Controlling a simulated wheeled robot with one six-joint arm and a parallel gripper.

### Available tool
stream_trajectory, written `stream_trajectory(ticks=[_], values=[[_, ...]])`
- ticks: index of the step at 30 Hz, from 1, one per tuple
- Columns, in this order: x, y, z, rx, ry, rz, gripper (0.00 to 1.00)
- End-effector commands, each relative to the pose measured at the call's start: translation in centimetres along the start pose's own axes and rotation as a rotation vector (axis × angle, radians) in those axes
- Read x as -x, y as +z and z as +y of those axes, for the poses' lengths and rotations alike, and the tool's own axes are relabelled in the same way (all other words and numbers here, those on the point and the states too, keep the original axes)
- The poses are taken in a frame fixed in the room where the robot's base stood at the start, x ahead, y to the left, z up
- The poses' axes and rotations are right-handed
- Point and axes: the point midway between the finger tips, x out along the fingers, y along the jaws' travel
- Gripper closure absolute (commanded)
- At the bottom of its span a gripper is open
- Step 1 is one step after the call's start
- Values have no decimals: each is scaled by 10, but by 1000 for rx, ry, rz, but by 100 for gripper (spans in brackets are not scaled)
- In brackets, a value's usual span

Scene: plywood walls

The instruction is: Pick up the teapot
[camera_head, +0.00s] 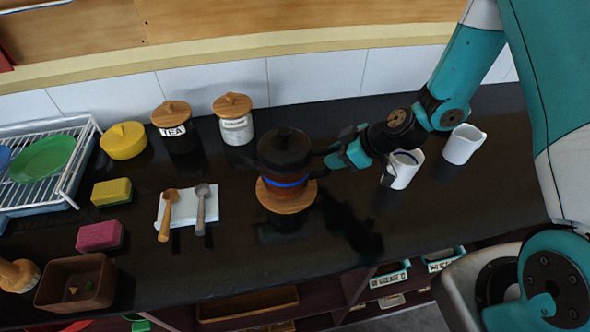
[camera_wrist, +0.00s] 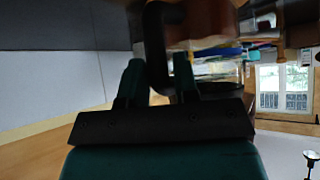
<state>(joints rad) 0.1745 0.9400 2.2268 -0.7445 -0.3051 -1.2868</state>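The teapot (camera_head: 285,150) is dark brown with a blue band and a dark lid. It is upright, directly over a round wooden stand (camera_head: 287,197) on the black counter. Its handle points right, toward my gripper (camera_head: 335,160). In the wrist view, which is upside down, the dark handle (camera_wrist: 155,45) lies between the two green fingers of my gripper (camera_wrist: 158,72). The fingers are close on either side of it; I cannot tell whether both press on it. The brown body (camera_wrist: 208,20) and blue band show just beyond, partly hidden by a finger.
Two white cups (camera_head: 403,170) (camera_head: 463,145) stand right of the teapot, one close under my wrist. A tea jar (camera_head: 177,130) and a white jar (camera_head: 236,122) stand behind. Counter (camera_head: 240,265) in front is clear.

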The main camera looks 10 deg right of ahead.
Motion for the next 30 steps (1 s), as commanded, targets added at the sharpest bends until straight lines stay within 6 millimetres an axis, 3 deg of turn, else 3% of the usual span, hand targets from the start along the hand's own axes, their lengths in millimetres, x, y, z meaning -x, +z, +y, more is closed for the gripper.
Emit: stream_trajectory(ticks=[20,30], values=[[2,-5,2,0,4,10,100],[26,-29,2,5,7,12,100]])
